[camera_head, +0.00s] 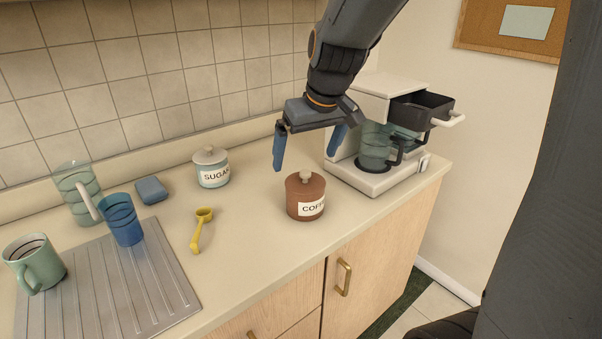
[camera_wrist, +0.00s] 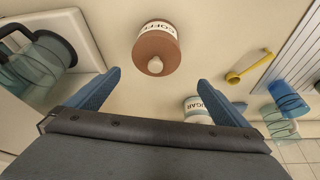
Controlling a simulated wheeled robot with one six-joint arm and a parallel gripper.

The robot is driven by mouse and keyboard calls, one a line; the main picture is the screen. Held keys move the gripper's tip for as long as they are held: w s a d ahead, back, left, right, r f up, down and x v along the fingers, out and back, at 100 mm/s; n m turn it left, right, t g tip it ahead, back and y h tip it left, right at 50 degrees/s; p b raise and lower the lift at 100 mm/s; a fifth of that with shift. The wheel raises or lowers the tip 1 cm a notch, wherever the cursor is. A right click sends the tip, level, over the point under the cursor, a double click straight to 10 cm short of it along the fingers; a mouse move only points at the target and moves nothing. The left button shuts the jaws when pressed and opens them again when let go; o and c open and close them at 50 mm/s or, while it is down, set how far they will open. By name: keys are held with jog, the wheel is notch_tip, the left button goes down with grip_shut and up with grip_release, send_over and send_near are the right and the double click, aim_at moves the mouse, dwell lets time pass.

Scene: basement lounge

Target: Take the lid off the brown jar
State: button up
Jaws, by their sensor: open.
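The brown jar (camera_head: 305,204) stands upright on the counter, with a label that reads as coffee. Its brown lid (camera_head: 305,184) with a pale round knob (camera_head: 306,176) is on it. In the wrist view the jar (camera_wrist: 157,45) is at the top middle, with the knob (camera_wrist: 155,66) facing the camera. My gripper (camera_head: 308,157) is open and empty, above the counter and above the jar. In the wrist view its blue fingers are wide apart (camera_wrist: 160,88), and the jar shows beyond the gap between them. Nothing touches the jar.
A white sugar jar (camera_head: 211,170) stands to the left, near the wall. A coffee maker (camera_head: 375,180) with a glass pot is close on the right. A yellow scoop (camera_head: 200,228), blue sponge (camera_head: 151,190), blue cup (camera_head: 123,222) and green mug (camera_head: 36,262) are further left.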

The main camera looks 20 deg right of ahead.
aim_at(305, 171)
jog(key=x, duration=0.2)
jog(key=p+x, duration=0.1)
jog(key=x, duration=0.1)
jog(key=d+x, duration=0.1)
jog(key=x, duration=0.1)
jog(key=shift+w+a+f+p, duration=0.1)
jog(key=shift+w+f+p, duration=0.2)
jog(key=shift+f, duration=0.4)
jog(key=c, duration=1.1)
